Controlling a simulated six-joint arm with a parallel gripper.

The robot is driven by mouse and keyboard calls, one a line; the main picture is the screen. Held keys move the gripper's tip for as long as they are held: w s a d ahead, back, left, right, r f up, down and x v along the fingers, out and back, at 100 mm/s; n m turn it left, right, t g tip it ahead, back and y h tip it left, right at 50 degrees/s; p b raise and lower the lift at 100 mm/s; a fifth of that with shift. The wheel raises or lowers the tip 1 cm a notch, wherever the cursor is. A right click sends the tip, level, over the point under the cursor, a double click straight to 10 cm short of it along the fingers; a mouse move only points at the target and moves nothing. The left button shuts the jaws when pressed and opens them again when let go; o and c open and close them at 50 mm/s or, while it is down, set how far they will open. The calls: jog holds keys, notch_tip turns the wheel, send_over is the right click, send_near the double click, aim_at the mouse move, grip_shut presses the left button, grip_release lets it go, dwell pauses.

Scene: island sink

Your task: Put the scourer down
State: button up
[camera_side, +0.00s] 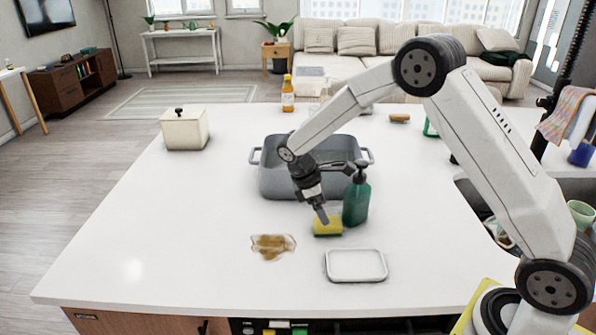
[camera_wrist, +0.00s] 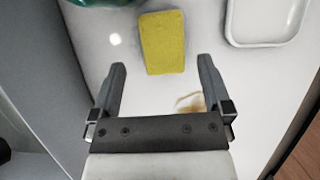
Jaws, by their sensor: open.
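The scourer (camera_side: 328,228) is a yellow block with a green layer, lying flat on the white island top beside the green pump bottle (camera_side: 356,200). In the wrist view the scourer (camera_wrist: 162,42) shows its yellow face, beyond my fingertips and between their lines. My gripper (camera_side: 323,217) appears just at or above the scourer in the side view; contact cannot be told there. In the wrist view my gripper (camera_wrist: 160,72) has its two fingers wide apart with nothing between them.
A white tray (camera_side: 356,279) lies right of a brown spill (camera_side: 271,246) at the front. A grey roasting pan (camera_side: 285,183) stands behind the scourer. A cream canister (camera_side: 185,130) and an amber bottle (camera_side: 288,94) stand farther back. The left side of the top is clear.

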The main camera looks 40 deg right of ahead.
jog(key=shift+f, duration=0.1)
jog(key=shift+x, duration=2.55)
jog(key=shift+a, duration=0.2)
jog(key=c, duration=1.3)
